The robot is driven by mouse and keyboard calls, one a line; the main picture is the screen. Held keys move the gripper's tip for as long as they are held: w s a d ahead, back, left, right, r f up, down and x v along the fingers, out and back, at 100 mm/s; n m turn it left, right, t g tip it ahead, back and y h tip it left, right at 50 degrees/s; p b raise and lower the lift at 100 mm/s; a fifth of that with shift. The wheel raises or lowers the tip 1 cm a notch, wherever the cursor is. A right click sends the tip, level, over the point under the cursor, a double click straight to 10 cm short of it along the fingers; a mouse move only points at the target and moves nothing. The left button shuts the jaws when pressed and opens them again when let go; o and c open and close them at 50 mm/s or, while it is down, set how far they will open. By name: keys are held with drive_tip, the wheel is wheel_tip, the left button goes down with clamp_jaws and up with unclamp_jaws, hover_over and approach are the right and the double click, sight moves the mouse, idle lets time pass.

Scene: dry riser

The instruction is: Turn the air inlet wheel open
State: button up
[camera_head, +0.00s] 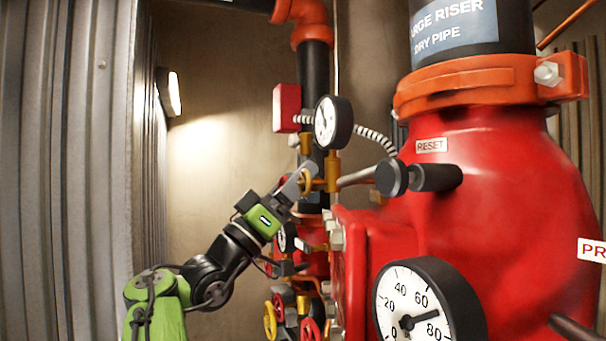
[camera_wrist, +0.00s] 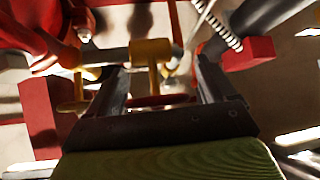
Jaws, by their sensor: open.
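No label in view names the air inlet wheel. In the wrist view a thin red wheel (camera_wrist: 160,100), seen nearly edge-on, lies between the fingers of my gripper (camera_wrist: 160,78), below a brass fitting (camera_wrist: 150,52). The fingers are open, one on each side, and I cannot tell whether either touches the wheel. In the head view my gripper (camera_head: 300,181) reaches up to the brass valve parts (camera_head: 331,172) below a small gauge (camera_head: 332,122). A yellow round handle (camera_head: 306,181) shows at the fingertips there, and the red wheel is mostly hidden by my gripper.
The large red valve body (camera_head: 490,210) fills the right, with a big gauge (camera_head: 428,305) in front. A black-ended lever (camera_head: 418,178) sticks out near my gripper. Lower down are a yellow wheel (camera_head: 270,320) and a red wheel (camera_head: 310,330). A corrugated wall (camera_head: 60,170) bounds the left.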

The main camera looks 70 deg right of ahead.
drive_tip(key=shift+w+a, duration=0.3)
drive_tip(key=shift+a, duration=0.3)
drive_tip(key=shift+c, duration=0.6)
drive_tip(key=shift+s+d, duration=0.1)
drive_tip(key=shift+d, duration=0.05)
drive_tip(key=c, duration=0.8)
drive_tip(key=shift+c, duration=0.2)
drive_tip(key=shift+f+n+t+h, duration=0.1)
drive_tip(key=shift+n+t+h, duration=0.2)
drive_tip(key=shift+n+t, duration=0.35)
drive_tip(key=n+t, duration=0.4)
drive_tip(key=n, duration=0.1)
drive_tip(key=n+t+y, duration=0.1)
drive_tip(key=n+t, duration=0.4)
drive_tip(key=n, duration=0.1)
drive_tip(key=f+n+t+y, duration=0.1)
drive_tip(key=n+t, duration=0.3)
drive_tip(key=n, duration=0.2)
drive_tip(key=shift+w+d, duration=0.35)
drive_tip(key=shift+d, duration=0.05)
drive_tip(key=shift+n+y, duration=0.3)
drive_tip(key=shift+n, duration=0.05)
drive_tip(key=o, duration=1)
drive_tip(key=shift+s+d, duration=0.1)
drive_tip(key=shift+c, duration=0.2)
